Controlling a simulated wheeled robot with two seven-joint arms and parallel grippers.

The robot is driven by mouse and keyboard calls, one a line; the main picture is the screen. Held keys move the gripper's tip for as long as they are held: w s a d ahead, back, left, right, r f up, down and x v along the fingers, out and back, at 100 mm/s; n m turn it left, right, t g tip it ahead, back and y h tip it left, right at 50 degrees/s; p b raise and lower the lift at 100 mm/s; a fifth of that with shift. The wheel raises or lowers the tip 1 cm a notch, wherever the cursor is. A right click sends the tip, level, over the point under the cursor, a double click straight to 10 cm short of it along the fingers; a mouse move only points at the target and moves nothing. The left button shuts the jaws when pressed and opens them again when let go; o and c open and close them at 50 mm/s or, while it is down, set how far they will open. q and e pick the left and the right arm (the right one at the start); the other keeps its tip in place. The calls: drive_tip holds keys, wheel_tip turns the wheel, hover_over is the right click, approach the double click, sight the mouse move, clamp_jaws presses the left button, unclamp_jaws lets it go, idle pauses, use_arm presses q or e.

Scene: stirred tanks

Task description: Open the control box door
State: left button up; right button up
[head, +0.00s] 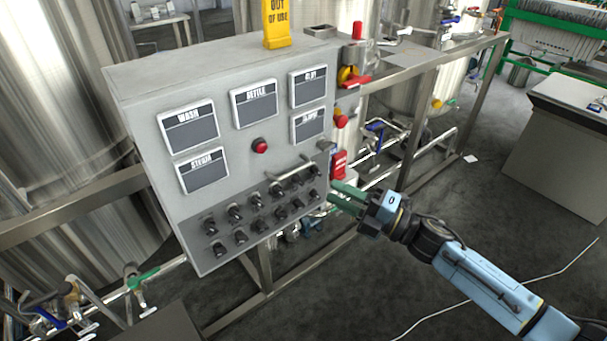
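The grey control box (222,130) stands in the middle left, its front door shut flush. The door carries several dark labelled panels, a red button (260,146) and rows of black knobs (258,218). A metal bar handle (290,168) sits at the door's right, above the knobs. My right gripper (338,194) is at the box's lower right edge, below and right of the handle. Its green fingers point left toward the box; whether they are apart or touch anything is unclear. My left gripper does not show.
A yellow out-of-use sign (277,24) stands on top of the box. Steel tanks (60,130) rise behind, with a metal frame (420,140), pipes and red and blue valve parts at the right. The dark floor (400,290) is open at the lower right, crossed by a white cable.

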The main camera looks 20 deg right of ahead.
drive_tip(key=x, duration=0.9)
drive_tip(key=shift+p, duration=0.35)
drive_tip(key=shift+w+a, duration=0.1)
clamp_jaws()
